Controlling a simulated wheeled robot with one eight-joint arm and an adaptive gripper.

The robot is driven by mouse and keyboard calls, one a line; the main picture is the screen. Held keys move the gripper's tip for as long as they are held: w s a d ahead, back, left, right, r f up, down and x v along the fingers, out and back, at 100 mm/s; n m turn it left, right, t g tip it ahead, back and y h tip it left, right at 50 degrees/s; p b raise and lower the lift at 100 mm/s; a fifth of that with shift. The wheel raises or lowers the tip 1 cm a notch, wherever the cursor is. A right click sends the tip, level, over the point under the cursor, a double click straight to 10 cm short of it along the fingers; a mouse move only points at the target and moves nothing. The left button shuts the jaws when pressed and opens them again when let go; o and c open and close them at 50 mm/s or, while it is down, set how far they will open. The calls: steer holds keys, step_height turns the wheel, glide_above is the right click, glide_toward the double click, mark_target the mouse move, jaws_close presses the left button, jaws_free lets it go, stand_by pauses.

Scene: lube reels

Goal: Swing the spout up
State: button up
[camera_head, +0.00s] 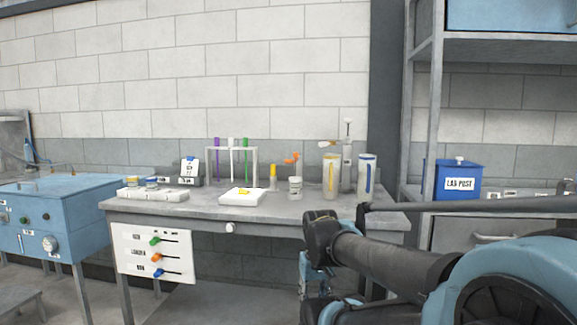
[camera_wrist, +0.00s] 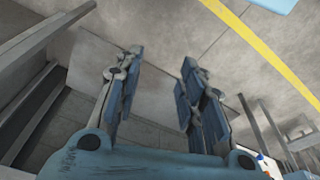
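No part is clearly marked as the spout. A small white jar (camera_head: 295,188) with an orange piece (camera_head: 291,158) above it stands on the grey bench. A tall grey dispenser-like stand (camera_head: 347,160) behind the cylinders has a small pale and orange arm pointing left (camera_head: 327,143); either might be the spout, and I cannot tell which. My gripper (camera_head: 308,275) hangs low in front of the bench, below its top and apart from these things. In the wrist view my gripper (camera_wrist: 160,68) is open and empty, with its two blue fingers apart over the floor.
The bench (camera_head: 200,207) also holds a tube rack (camera_head: 255,165), a white pad (camera_head: 242,198) and two marked cylinders (camera_head: 331,178), (camera_head: 366,175). A lever panel (camera_head: 152,253) hangs at its front left. A blue "LAB POST" box (camera_head: 459,182) stands right. The bench's front strip is mostly clear.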

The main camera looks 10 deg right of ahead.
steer(key=w+d+r+n+h, duration=0.2)
steer(key=w+d+r+h, duration=0.15)
steer(key=w+r, duration=0.55)
steer(key=n+t+h, duration=0.7)
steer(key=n+t, duration=0.1)
steer(key=t, duration=0.2)
glide_toward(286, 161)
steer(key=x, duration=1.1)
steer(key=shift+w+d+f, duration=0.1)
steer(key=shift+w, duration=0.05)
jaws_close()
